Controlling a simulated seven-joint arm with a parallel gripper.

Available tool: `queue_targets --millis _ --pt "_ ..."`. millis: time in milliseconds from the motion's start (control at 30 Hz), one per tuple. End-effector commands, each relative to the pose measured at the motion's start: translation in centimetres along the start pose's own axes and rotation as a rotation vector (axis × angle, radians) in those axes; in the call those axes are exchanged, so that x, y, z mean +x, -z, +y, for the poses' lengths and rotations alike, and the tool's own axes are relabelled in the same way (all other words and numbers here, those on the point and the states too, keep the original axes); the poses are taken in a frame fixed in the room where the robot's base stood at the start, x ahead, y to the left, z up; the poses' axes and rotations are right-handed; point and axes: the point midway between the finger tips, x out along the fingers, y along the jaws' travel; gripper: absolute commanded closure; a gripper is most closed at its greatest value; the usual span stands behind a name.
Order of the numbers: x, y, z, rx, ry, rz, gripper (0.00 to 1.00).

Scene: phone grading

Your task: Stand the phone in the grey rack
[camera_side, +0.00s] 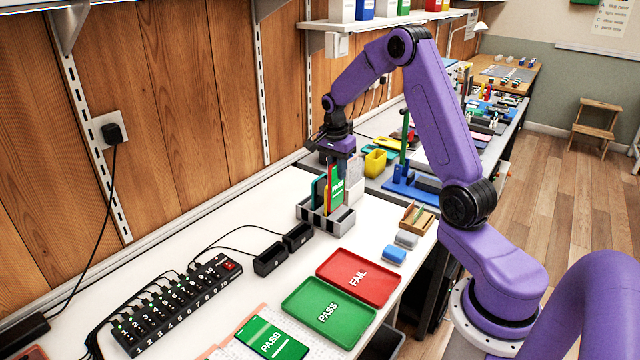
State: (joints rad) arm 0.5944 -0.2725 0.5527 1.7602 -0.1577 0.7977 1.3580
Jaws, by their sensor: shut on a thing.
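The grey rack (311,214) stands on the white bench below my gripper. My gripper (336,162) points down and is shut on a phone (337,190) with a green PASS screen. The phone is upright, with its lower end at or inside the rack. I cannot tell whether it rests on the rack's floor. Other upright phones or cards, dark teal and red-yellow, stand beside it at the left in the rack. Another phone (272,338) with a green PASS screen lies flat at the front of the bench.
A red FAIL tray (385,290) and a green PASS tray (300,292) lie in front of the rack. A numbered power hub (180,305) with cables and two black boxes (270,258) are at the left. A yellow cup (376,162) stands behind the rack.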

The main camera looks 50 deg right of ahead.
Motion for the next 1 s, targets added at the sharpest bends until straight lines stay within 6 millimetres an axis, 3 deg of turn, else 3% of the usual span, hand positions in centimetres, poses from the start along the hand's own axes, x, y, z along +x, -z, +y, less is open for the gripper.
queue_targets --millis 100,267,1000 --pt "0.8 3.0 0.1 0.003 0.000 0.001 1.00" --pt "1.3 4.7 0.2 0.001 0.001 0.002 1.00" --pt "5.5 4.4 0.2 0.000 0.000 0.002 1.00"
